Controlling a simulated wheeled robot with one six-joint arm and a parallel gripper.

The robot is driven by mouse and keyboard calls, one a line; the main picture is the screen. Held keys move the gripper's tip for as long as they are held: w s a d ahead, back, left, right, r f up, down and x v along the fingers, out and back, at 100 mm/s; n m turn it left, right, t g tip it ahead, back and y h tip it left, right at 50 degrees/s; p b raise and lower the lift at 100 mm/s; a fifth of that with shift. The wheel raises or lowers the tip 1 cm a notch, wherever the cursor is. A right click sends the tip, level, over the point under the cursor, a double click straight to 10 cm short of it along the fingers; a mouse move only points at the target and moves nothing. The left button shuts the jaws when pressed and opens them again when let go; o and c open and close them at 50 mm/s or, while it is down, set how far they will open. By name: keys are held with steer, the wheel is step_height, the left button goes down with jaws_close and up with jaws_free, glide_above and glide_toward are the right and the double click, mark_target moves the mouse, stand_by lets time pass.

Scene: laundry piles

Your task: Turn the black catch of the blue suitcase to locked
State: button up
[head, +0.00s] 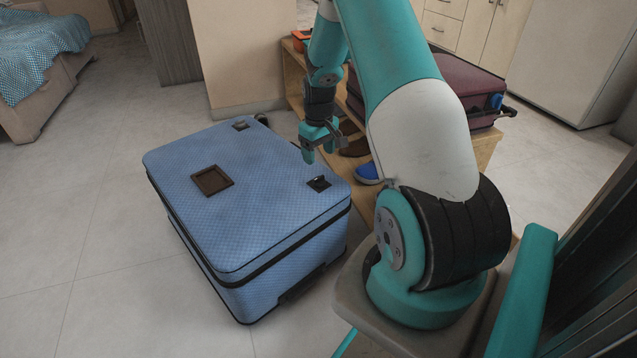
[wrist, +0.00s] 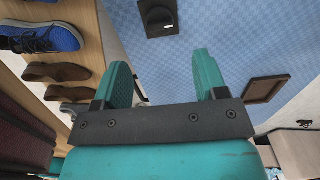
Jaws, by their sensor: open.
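The blue suitcase (head: 265,215) lies flat on the floor, left of my arm. A black catch (head: 319,184) sits on its top near the front right corner. That catch appears to be the dark square plate with a round knob (wrist: 158,18) at the top of the wrist view. I cannot read either catch's setting. My gripper (head: 320,154) is above the suitcase's right edge, behind the near catch and apart from it. In the wrist view its teal fingers (wrist: 165,80) are spread and empty.
A brown square frame (head: 212,180) is on the suitcase top. A wooden shoe rack (head: 291,75) stands close on its right, with a blue shoe (head: 368,174), brown shoes and a maroon suitcase (head: 455,82) on top. The floor left of the blue suitcase is clear.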

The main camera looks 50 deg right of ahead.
mark_target(320, 181)
step_height(320, 181, down, 9)
steer(key=b, duration=0.3)
steer(key=shift+r, duration=0.2)
steer(key=c, duration=0.9)
